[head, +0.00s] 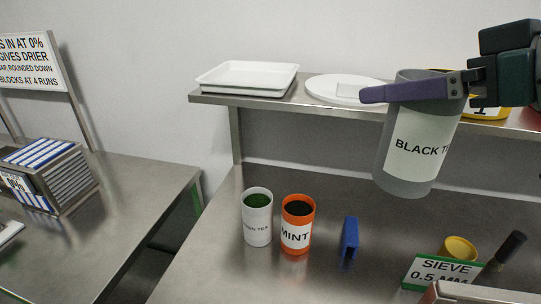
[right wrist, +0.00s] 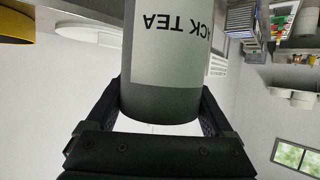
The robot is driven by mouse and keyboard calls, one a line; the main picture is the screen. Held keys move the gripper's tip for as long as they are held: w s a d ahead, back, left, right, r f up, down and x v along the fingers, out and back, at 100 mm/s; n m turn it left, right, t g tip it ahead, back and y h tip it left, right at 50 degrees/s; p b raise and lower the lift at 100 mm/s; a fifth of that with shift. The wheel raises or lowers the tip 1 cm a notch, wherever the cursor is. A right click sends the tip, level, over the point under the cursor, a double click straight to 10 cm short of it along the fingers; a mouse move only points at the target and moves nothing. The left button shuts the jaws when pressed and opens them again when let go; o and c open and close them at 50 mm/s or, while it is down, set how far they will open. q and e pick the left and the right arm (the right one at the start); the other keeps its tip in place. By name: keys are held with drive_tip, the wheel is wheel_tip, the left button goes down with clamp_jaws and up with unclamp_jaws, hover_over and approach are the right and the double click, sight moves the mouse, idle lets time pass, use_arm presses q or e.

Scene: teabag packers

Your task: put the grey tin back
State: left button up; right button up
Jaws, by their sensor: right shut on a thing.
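The grey tin (head: 407,178) has a white label reading "BLACK TE…" and is held up in front of the shelf, slightly tilted. My right gripper (head: 412,90) is shut on it near its top, with one purple finger across its front. In the right wrist view the grey tin (right wrist: 160,104) sits between both fingers (right wrist: 160,108), with its label upside down. My left gripper is not in view.
A steel shelf (head: 212,98) carries white trays (head: 247,76), a white plate (head: 325,89) and a yellow item (head: 492,113).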

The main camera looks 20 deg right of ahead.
use_arm(q)
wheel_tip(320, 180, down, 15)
drive_tip(key=b, duration=1.2)
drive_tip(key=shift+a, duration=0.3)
use_arm(e)
drive_tip(key=w+a+f+m+h, duration=0.1)
drive_tip(key=w+f+m+h, duration=0.1)
drive_tip(key=f, duration=2.9)
drive_tip(key=shift+w+f+m+h, duration=0.3)
drive_tip(key=shift+w+f+h, duration=0.1)
drive_tip(key=shift+w+h, duration=0.25)
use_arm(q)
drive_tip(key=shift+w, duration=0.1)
use_arm(e)
drive_tip(key=shift+s+a, duration=0.1)
drive_tip(key=o, duration=0.9)
drive_tip(key=shift+f+b, duration=0.15)
drive_tip(key=shift+b, duration=0.15)
drive_tip(key=shift+o, duration=1.2)
